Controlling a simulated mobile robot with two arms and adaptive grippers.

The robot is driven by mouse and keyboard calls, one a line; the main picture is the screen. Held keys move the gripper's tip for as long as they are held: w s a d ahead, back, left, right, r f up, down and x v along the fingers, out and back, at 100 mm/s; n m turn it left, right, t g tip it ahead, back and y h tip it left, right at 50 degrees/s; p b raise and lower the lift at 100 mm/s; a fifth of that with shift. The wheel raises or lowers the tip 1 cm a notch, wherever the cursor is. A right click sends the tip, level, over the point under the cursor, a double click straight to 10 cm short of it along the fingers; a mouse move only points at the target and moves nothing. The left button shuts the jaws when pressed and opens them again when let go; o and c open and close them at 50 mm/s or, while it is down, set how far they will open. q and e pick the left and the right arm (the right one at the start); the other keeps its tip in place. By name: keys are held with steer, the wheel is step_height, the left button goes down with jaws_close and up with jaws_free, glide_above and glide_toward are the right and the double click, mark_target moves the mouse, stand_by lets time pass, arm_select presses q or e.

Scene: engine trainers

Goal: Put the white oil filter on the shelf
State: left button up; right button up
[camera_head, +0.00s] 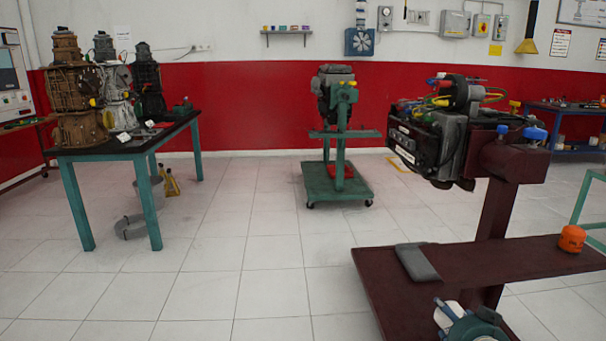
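A white rounded thing (447,315) shows at the bottom edge, low on the maroon engine stand. It may be the white oil filter, but I cannot tell for sure. An orange filter-like canister (572,238) stands on the maroon shelf (500,257) of the stand. A small wall shelf (287,32) at the back holds several small coloured items. I cannot tell which shelf the task means.
A grey flat pad (417,262) lies on the maroon shelf, below a large engine (437,140). A green-legged table (148,140) with engine parts stands left. A green wheeled engine stand (338,180) is mid-room. The tiled floor between (240,260) is clear.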

steer(key=s+a+f+n+g+y, duration=0.1)
steer(key=s+a+f+n+g, duration=0.4)
steer(key=s+f, duration=0.8)
steer(key=s+a+f+n+g+y, duration=0.1)
steer(key=s+a+f+n+g, duration=0.2)
steer(key=s+a+f+n, duration=0.65)
arm_select(q)
steer(key=s+a+r+g+p, duration=0.1)
steer(key=s+r+p, duration=0.1)
steer(key=s+p, duration=0.8)
steer(key=s+a+r+g+p, duration=0.1)
steer(key=s+p, duration=0.9)
steer(key=p, duration=1.6)
steer(key=shift+s+a+r+p, duration=0.4)
steer(key=shift+a+r, duration=0.2)
steer(key=shift+a, duration=0.1)
arm_select(e)
steer(key=s+d+g, duration=0.3)
steer(key=s, duration=2.9)
steer(key=shift+d, duration=0.15)
